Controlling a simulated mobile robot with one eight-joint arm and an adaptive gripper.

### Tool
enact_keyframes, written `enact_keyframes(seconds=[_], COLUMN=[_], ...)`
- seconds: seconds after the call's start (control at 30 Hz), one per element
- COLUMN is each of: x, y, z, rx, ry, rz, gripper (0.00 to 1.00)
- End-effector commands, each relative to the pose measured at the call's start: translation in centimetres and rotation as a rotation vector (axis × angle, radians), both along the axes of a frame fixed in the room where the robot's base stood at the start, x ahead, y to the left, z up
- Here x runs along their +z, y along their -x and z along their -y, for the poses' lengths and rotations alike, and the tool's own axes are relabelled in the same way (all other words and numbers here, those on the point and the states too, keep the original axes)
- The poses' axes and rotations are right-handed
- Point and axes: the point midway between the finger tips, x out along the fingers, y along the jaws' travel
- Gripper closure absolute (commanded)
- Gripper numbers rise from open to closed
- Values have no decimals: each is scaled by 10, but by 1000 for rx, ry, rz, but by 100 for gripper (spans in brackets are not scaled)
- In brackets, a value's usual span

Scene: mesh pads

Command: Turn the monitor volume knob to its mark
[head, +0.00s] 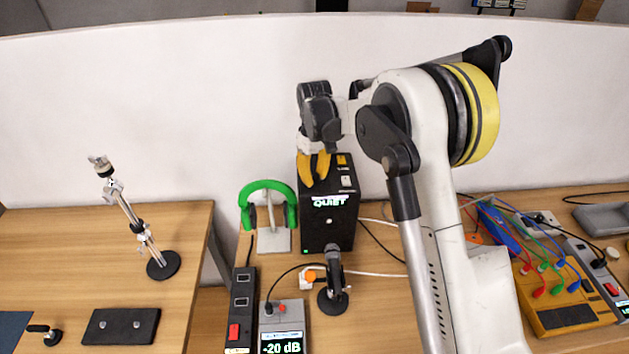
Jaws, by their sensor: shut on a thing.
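The monitor is a black box (341,234) with a lit "QUIET" display (329,201) on its front and a small green light low down. My gripper (314,176) points down at the left part of the monitor's top, its two yellow fingers shut on the volume knob. The fingers hide the knob, so its pointer and angle cannot be seen. To the right on the same top are an orange-yellow patch (342,160) and a small white piece (346,181). No mark for the knob can be made out.
Green headphones (268,187) hang on a stand just left of the monitor. A microphone (334,262) stands in front of it, near a grey box reading "-20 dB" (282,322) and a power strip (241,305). Cables and a yellow meter (566,300) lie to the right.

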Motion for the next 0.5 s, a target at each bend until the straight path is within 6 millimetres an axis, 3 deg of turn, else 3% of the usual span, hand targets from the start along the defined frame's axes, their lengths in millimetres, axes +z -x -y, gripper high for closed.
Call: enact_keyframes(seconds=[0.5], x=[-1], y=[-1], z=[0], rx=[-490], ry=[-1], rz=[1], gripper=[100])
